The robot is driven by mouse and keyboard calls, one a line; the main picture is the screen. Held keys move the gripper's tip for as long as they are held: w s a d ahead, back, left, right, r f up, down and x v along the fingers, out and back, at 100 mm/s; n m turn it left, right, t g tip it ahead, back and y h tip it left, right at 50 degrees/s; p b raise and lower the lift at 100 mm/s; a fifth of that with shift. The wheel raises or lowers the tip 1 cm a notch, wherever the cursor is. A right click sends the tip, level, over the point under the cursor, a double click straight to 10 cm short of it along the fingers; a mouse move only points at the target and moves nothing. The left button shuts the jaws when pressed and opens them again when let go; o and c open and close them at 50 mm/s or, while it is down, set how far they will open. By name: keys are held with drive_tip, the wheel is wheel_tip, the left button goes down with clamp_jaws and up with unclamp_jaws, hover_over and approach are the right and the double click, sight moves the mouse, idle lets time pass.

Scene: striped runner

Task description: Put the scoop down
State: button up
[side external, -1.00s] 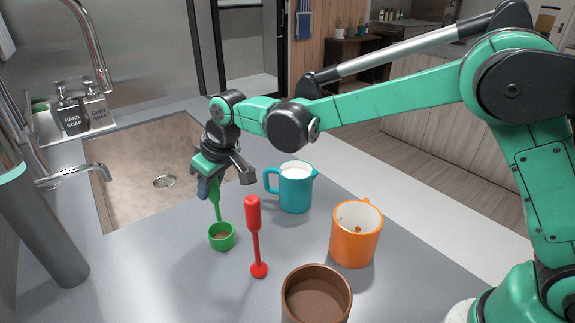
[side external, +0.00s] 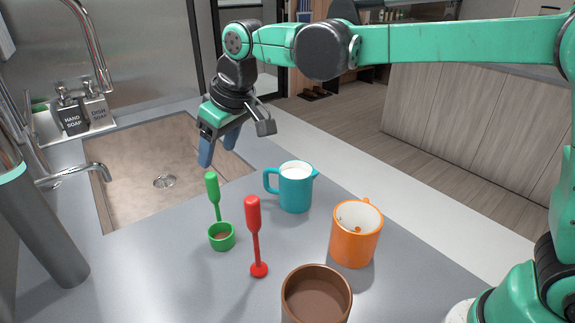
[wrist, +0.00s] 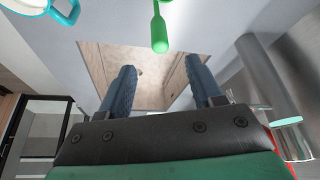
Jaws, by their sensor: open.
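The green scoop (side external: 221,237) stands on the grey counter, its cup down and its handle (side external: 212,186) pointing up. Its cup holds something brown. The handle also shows at the top of the wrist view (wrist: 159,33). My gripper (side external: 218,158) is open and empty, above and behind the scoop near the sink edge. The blue fingers (wrist: 165,88) are spread apart in the wrist view, with nothing between them, and are clear of the scoop handle.
A red stirrer-like tool (side external: 256,238) stands upright right of the scoop. A teal pitcher (side external: 296,188) with white contents, an orange mug (side external: 355,235) and a brown-filled cup (side external: 316,295) stand further right. The sink (side external: 150,190) lies behind left, below a faucet (side external: 75,175).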

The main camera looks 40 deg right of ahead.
drive_tip(key=s+d+f+m+t+h, duration=0.1)
drive_tip(key=s+d+f+m, duration=0.1)
drive_tip(key=s+d, duration=0.5)
drive_tip(key=s+d+f+m+t, duration=0.2)
drive_tip(key=s+d, duration=0.5)
drive_tip(key=s, duration=0.1)
drive_tip(key=shift+d+m+h, duration=0.3)
drive_tip(key=shift+d+h, duration=0.1)
drive_tip(key=shift+s, duration=0.1)
drive_tip(key=shift+o, duration=0.4)
